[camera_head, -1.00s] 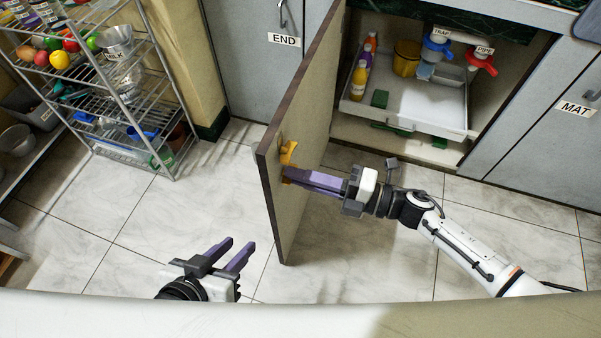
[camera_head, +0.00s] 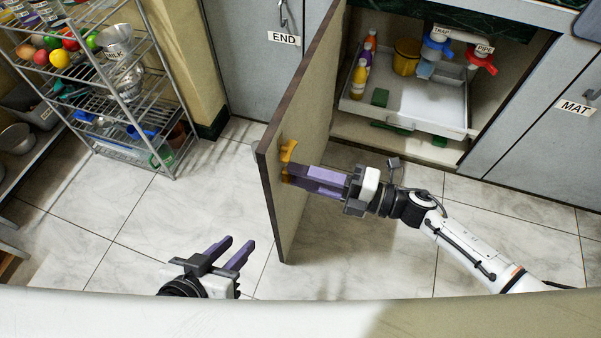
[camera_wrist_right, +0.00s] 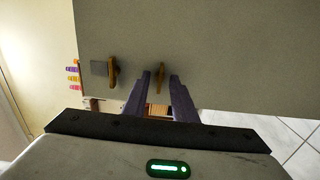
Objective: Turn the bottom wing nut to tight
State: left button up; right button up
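Two yellow-brown wing nuts are on the inner face of the open cabinet door. The upper one (camera_head: 288,149) also shows in the right wrist view (camera_wrist_right: 113,73), beside a small grey plate. The bottom wing nut (camera_wrist_right: 160,75) shows between the fingertips of my right gripper (camera_wrist_right: 160,78), with small gaps on both sides. In the head view my right gripper (camera_head: 291,174) reaches the door from the right and mostly hides this nut. Its purple fingers are apart. My left gripper (camera_head: 238,248) is open and empty above the floor.
The open door (camera_head: 303,110) stands out from the cabinet. Inside the cabinet are a white tray (camera_head: 420,108), bottles (camera_head: 359,78), and fittings labelled TRAP (camera_head: 437,45) and PIPE (camera_head: 482,62). A wire rack (camera_head: 130,90) stands left. The tiled floor around is clear.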

jog(key=v, duration=1)
jog(key=shift+p, duration=0.35)
jog(key=shift+a, duration=0.1)
